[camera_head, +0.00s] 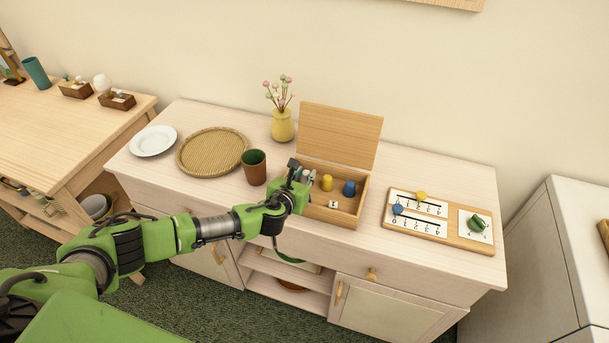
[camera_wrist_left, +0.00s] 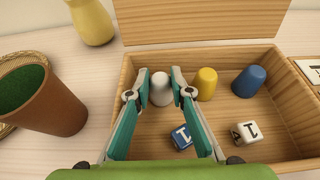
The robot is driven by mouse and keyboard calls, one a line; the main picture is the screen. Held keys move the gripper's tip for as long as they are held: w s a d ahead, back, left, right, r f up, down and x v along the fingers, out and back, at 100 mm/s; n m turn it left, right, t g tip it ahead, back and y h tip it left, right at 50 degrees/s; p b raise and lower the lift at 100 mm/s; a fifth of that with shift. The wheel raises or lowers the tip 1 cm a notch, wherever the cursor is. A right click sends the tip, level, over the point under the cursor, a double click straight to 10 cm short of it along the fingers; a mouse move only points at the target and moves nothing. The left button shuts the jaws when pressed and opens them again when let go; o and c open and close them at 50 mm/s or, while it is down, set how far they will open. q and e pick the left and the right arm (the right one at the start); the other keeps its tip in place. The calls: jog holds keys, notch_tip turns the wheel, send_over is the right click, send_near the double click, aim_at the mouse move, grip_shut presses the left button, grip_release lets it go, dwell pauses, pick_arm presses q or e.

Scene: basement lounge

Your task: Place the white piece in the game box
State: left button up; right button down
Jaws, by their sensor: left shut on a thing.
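The wooden game box (camera_head: 338,219) stands open on the sideboard, with its lid raised at the back. My left gripper (camera_wrist_left: 158,80) reaches into the left part of the box and is shut on the white piece (camera_wrist_left: 161,90). The piece is upright between the fingertips, left of a yellow piece (camera_wrist_left: 206,84) and a blue piece (camera_wrist_left: 249,81) inside the box (camera_wrist_left: 222,56). I cannot tell whether the white piece touches the box floor. In the head view the gripper (camera_head: 305,174) mostly hides it. My right gripper is not in view.
A blue die (camera_wrist_left: 181,136) and a white die (camera_wrist_left: 245,132) lie in the front of the box. A brown cup (camera_head: 254,167) stands close left of it, a yellow vase (camera_head: 283,125) behind. A scoring board (camera_head: 434,235) lies to the right.

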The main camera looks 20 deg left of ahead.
pick_arm(q)
jog(key=shift+f, duration=0.2)
jog(key=o, duration=0.6)
jog(key=shift+c, duration=0.2)
jog(key=shift+s+r, duration=0.1)
jog(key=v, duration=1.1)
jog(key=shift+s+r, duration=0.25)
jog(key=shift+s, duration=0.1)
